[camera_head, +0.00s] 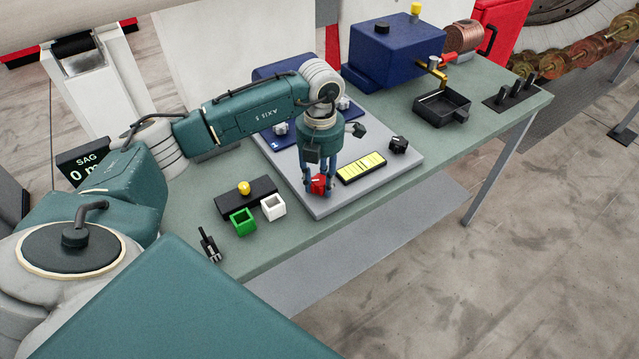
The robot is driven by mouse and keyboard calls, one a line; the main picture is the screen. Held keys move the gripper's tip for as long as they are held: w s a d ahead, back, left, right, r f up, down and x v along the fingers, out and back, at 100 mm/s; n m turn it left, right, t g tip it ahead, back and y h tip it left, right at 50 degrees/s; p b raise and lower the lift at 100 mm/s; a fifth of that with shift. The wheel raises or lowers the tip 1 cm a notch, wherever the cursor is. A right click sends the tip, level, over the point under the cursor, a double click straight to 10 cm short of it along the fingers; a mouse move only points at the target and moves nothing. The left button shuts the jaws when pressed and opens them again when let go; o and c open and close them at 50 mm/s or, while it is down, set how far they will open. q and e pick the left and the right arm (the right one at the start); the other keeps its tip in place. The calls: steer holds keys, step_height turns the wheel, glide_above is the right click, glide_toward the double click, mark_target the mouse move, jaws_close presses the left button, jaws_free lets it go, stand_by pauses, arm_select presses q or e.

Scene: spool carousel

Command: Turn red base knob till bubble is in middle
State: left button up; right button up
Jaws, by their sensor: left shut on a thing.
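The red base knob (318,185) sits near the front left of a light grey base plate (327,205) on the green table. My left gripper (319,189) points down over it and is shut on it, with a finger at each side. A yellow level vial (362,168) in a black frame lies on the plate just right of the knob. Dark lines cross the vial; I cannot make out where the bubble is. A black knob (398,144) is at the plate's right side. My right gripper is not in view.
Left of the plate are a black block with a yellow button (244,187), a green open box (242,221) and a white one (273,206). A blue machine (395,55) and a black tray (442,106) stand behind right.

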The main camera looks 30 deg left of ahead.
arm_select(q)
steer(key=n, duration=0.2)
steer(key=n+b, duration=0.1)
steer(key=shift+w+r+n, duration=0.15)
steer(key=shift+w+n, duration=0.05)
steer(key=shift+n, duration=0.2)
steer(key=n, duration=0.2)
steer(key=shift+n+b, duration=0.4)
steer(key=n, duration=0.4)
steer(key=shift+a+r+b, duration=0.1)
steer(key=shift+b, duration=0.2)
steer(key=shift+n, duration=1.3)
steer(key=o, duration=1)
steer(key=shift+r, duration=0.1)
steer(key=shift+c, duration=0.2)
steer(key=shift+o, duration=0.9)
steer(key=shift+f, duration=0.2)
